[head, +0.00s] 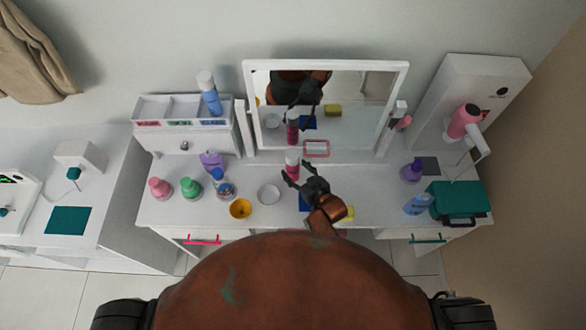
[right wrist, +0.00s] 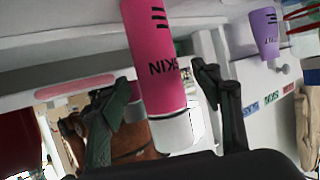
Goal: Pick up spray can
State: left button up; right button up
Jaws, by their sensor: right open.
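A pink can with a white cap (head: 292,160) stands upright on the white dressing table, in front of the mirror. It fills the middle of the right wrist view (right wrist: 155,60), where it appears upside down with the letters SKIN. My right gripper (head: 297,174) is open and empty close to this can. In the right wrist view one finger shows on each side of the can, with no clear contact. A blue spray can with a pale cap (head: 211,97) stands at the back left on the raised shelf. My left gripper is not in view.
The mirror (head: 272,80) stands just behind the pink can. Several bottles, including a green one (head: 190,189), stand to the left, near a yellow bowl (head: 240,209). A teal case (head: 458,203) and a pink hair dryer (head: 464,122) are at right.

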aim_at(296, 170)
jog(key=shift+x, duration=1.6)
jog(key=c, duration=1.5)
